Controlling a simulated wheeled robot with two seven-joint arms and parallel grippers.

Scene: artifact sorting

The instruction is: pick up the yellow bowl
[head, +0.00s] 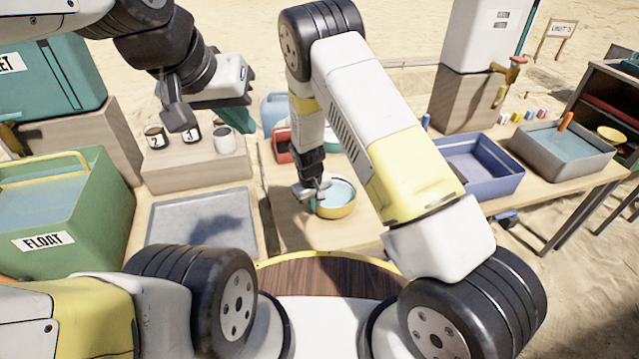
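The yellow bowl (341,211) stands upright on the wooden table in the middle of the head view, with a light blue inside that looks like water. My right gripper (316,206) points down at the bowl's left rim, and its fingers are at or over that rim. The fingers are small and partly hidden, so I cannot tell whether they grip the rim. My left gripper (240,117) is raised at the upper left, away from the bowl, above the wooden block with jars. Its finger gap is not clear.
A grey tray (168,249) lies left of the bowl, beside a green FLOAT bin (106,215). Labelled jars (155,138) stand on a wooden block behind the tray. A red box (282,146) stands behind the bowl. A blue basin (507,184) and a grey basin (525,143) are at right.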

